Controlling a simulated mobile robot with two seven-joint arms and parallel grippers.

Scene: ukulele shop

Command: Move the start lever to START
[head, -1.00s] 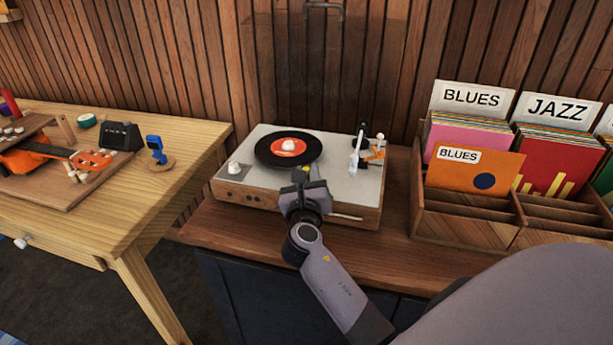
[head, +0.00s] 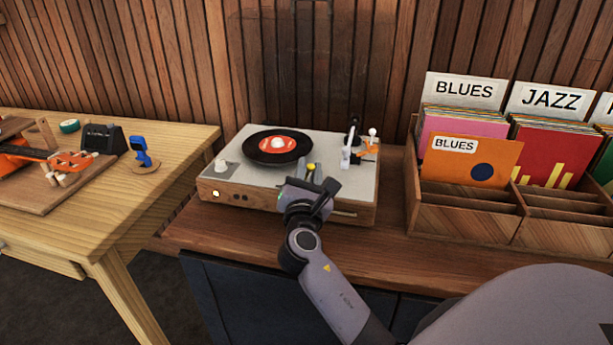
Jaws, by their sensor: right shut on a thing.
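The turntable (head: 225,178) stands on the wooden cabinet top, a black record (head: 262,150) with a red label on its platter. My right gripper (head: 311,176) is at the deck's front edge, right of the record, shut on the start lever (head: 311,167). Only a small yellow part of the lever shows between the fingers; its base and any START marking are hidden. A small light (head: 215,194) glows at the left of the turntable's front panel. The white tonearm (head: 346,155) is at the deck's right, clear of the record. My left gripper is out of view.
A wooden record crate (head: 465,220) with BLUES and JAZZ sleeves stands to the right. A light wooden table (head: 150,200) at the left holds an orange ukulele (head: 20,157) and a blue clip-on device (head: 141,150). The slatted wall is close behind the turntable.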

